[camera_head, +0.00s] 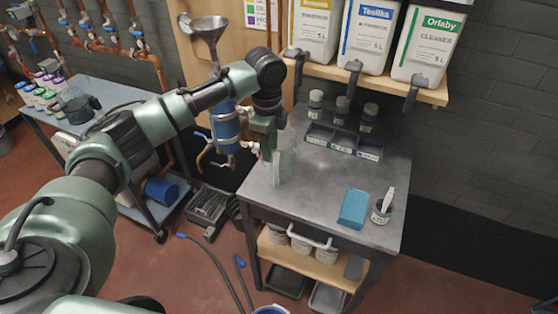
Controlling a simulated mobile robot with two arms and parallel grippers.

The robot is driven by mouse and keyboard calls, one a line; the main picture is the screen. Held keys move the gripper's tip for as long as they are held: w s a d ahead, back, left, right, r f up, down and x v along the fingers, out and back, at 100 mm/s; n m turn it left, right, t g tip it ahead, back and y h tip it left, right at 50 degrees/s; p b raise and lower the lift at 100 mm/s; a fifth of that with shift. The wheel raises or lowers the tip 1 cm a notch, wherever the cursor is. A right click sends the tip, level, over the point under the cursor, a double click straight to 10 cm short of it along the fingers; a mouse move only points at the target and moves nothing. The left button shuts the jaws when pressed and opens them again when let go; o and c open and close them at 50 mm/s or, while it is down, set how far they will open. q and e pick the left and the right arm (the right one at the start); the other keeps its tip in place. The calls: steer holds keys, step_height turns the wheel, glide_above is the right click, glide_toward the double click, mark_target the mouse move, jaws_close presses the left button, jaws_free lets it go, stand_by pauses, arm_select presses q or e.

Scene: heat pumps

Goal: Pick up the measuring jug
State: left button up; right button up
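A clear see-through vessel, which looks like the measuring jug (286,166), stands upright near the left side of the grey worktable (310,200). My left arm reaches across from the left. My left gripper (267,152) points down at the jug's left side, very close to it. I cannot tell whether its fingers touch the jug or whether they are open, because they are small and partly hidden. My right gripper is not in view.
A teal box (354,208) and a small container with a brush-like handle (381,209) stand front right. Large jerrycans (424,45) line the shelf above. The table's middle is clear.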

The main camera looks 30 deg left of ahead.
mark_target(270, 165)
arm_select(q)
steer(key=shift+s+f, duration=0.15)
steer(key=shift+f, duration=0.2)
step_height(270, 165, down, 4)
steer(key=shift+d+r+p, duration=0.1)
steer(key=shift+p, duration=0.75)
steer(key=shift+f, duration=0.5)
jaws_close()
